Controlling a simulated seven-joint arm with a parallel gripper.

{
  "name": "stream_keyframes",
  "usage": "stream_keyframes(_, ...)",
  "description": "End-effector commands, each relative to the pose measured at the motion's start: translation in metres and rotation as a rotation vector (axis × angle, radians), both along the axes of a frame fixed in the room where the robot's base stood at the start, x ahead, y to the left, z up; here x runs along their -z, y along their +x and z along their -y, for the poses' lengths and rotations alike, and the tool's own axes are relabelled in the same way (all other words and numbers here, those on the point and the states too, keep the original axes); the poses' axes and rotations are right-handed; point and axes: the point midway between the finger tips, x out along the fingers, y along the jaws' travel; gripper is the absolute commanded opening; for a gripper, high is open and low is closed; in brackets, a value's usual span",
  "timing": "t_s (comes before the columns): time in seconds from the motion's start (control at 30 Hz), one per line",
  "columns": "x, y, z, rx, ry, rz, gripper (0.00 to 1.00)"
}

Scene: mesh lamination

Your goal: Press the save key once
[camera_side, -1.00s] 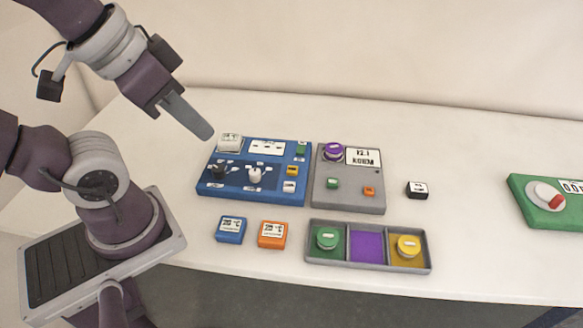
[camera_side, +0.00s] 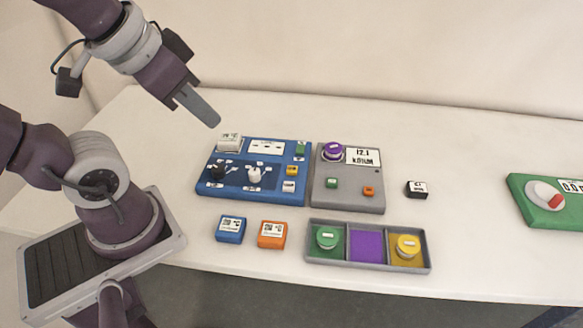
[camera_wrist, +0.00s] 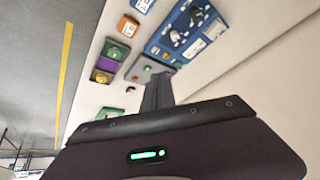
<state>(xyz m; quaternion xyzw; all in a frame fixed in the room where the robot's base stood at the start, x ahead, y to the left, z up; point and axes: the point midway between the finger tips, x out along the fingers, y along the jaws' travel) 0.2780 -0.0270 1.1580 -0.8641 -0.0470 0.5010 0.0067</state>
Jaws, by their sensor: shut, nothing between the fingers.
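My gripper (camera_side: 215,122) is shut and empty, raised above the back left of the blue panel (camera_side: 228,191). It touches no key. The blue panel carries a green key (camera_side: 300,149), a yellow key (camera_side: 291,171) and a white key (camera_side: 288,186) along its right side, with two knobs and a display. Their lettering is too small to read, so I cannot tell which key is save. The grey instrument (camera_side: 350,200) beside it has a green key (camera_side: 333,183) and an orange key (camera_side: 369,191). In the wrist view my fingers (camera_wrist: 158,80) hide part of the grey instrument.
A blue block (camera_side: 231,230) and an orange block (camera_side: 272,235) lie in front. A tray (camera_side: 368,262) holds green and yellow round pieces. A small black-and-white block (camera_side: 417,191) and a green device (camera_side: 540,210) stand right. Table between them is clear.

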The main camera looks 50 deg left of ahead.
Motion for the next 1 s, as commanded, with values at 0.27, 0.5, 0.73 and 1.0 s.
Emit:
stream_keyframes(0.27,0.009,0.105,-0.080,-0.179,0.186,0.152,0.00)
stream_keyframes(0.5,0.074,0.193,-0.098,-0.081,-0.047,0.240,0.00)
stream_keyframes(0.73,0.129,0.196,-0.064,0.006,-0.488,0.164,0.00)
stream_keyframes(1.0,0.135,0.190,-0.054,0.023,-0.590,0.134,0.00)
